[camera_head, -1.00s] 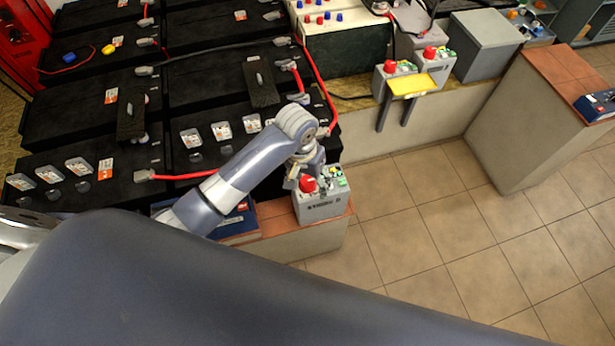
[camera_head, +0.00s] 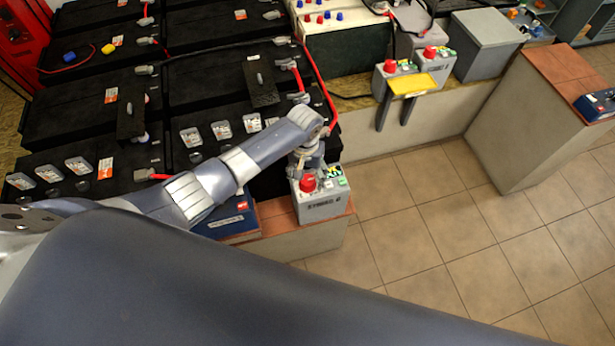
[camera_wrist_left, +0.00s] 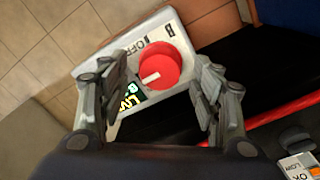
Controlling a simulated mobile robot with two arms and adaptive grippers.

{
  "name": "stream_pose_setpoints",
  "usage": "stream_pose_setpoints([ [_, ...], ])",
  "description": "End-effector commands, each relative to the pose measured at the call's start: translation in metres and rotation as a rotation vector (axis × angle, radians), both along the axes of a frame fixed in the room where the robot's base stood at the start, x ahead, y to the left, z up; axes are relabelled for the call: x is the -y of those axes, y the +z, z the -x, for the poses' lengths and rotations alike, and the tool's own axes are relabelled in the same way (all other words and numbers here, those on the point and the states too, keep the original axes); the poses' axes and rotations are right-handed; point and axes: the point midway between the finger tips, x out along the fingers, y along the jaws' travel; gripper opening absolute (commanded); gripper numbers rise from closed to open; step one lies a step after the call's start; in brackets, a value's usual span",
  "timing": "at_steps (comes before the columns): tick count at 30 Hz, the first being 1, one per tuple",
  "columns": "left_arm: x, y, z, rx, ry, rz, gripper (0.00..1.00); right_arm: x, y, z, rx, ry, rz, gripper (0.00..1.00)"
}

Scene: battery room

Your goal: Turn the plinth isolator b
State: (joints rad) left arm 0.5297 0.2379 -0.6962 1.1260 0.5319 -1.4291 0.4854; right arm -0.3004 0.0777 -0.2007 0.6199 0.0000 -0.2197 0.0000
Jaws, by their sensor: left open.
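The plinth isolator b is a grey box (camera_head: 322,208) with a red rotary knob (camera_head: 308,183) on its top. It stands on the brick-topped plinth near the centre of the head view. In the left wrist view the red knob (camera_wrist_left: 160,66) carries a white pointer mark, beside the letters "OFF" and "B". My left gripper (camera_head: 303,172) is above the knob, pointing down. In the wrist view the left gripper (camera_wrist_left: 155,95) is open, with one finger on each side of the knob; I cannot tell whether they touch it. My right gripper is out of view.
A blue book-like box (camera_head: 232,220) lies on the plinth beside the isolator. Black battery blocks (camera_head: 85,185) fill the left side, with red cables. The tiled floor (camera_head: 420,235) at right is clear.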

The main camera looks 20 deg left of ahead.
Motion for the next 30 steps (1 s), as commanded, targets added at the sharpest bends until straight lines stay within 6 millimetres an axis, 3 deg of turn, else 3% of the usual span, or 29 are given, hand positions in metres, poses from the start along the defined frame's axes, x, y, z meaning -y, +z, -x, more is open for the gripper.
stream_pose_setpoints([
  [6, 0.0001, -0.0131, -0.0002, 0.001, -0.001, -0.001, 0.59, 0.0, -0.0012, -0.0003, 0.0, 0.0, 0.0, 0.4],
  [14, 0.0002, -0.0137, -0.0002, 0.001, -0.001, -0.001, 0.59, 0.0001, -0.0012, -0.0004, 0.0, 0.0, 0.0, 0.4],
  [20, 0.0002, -0.0136, -0.0002, 0.001, -0.001, -0.001, 0.16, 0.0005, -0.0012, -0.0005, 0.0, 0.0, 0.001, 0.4],
  [30, 0.0002, -0.0133, -0.0001, 0.001, -0.022, -0.001, 0.14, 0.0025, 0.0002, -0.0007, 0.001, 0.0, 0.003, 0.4],
])
